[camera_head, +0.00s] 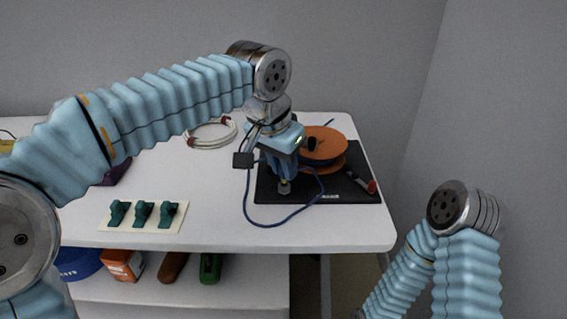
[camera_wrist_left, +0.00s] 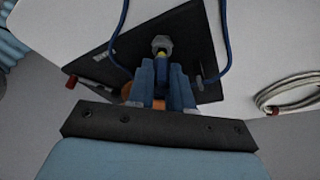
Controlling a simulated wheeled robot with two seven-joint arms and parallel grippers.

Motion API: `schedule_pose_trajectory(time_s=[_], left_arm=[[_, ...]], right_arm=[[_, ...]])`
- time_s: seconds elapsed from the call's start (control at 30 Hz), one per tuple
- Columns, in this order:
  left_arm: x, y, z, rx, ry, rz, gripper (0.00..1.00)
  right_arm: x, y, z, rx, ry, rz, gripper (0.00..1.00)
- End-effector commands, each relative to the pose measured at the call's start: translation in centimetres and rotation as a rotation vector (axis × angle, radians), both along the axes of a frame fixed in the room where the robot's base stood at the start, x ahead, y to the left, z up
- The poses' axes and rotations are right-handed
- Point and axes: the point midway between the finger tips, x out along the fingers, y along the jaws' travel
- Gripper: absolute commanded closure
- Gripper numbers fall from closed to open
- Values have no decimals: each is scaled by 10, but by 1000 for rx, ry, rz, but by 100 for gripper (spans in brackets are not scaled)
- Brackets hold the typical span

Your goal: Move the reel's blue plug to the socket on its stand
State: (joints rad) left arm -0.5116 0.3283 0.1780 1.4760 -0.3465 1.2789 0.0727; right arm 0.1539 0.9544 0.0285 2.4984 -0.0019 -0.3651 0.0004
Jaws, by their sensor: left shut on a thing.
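The reel (camera_head: 330,133) has orange flanges with dark blue cable between them and lies on the black mat (camera_head: 345,195). My left gripper (camera_head: 283,178) points down over the mat, in front and left of the reel. It is shut on the plug, mostly hidden between the blue fingers, which also show in the left wrist view (camera_wrist_left: 163,70). The blue cable (camera_head: 268,225) loops past the mat's front edge. No separate stand is clear.
A red-and-black tool (camera_head: 362,182) lies at the mat's right. A white cable coil (camera_head: 211,134) lies behind, left. Several teal clips (camera_head: 143,213) sit on a pale card near the white table's (camera_head: 215,235) front edge. The right arm (camera_head: 455,225) is beyond the table's right.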

Motion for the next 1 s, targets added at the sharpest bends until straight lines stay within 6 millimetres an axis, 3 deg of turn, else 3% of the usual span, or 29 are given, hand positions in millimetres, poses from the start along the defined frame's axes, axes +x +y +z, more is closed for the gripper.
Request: schedule_pose_trajectory(time_s=[0.77,0.8,0.97,1.0], left_arm=[[0,0,-15,1,1,0,100],[0,0,-15,1,1,0,76],[0,0,-14,0,0,0,51],[0,0,-14,0,0,0,50]], right_arm=[[0,0,-11,0,0,0,57],[0,0,-10,0,0,0,57],[0,0,-10,0,0,0,57],[0,0,-10,0,0,0,57]])
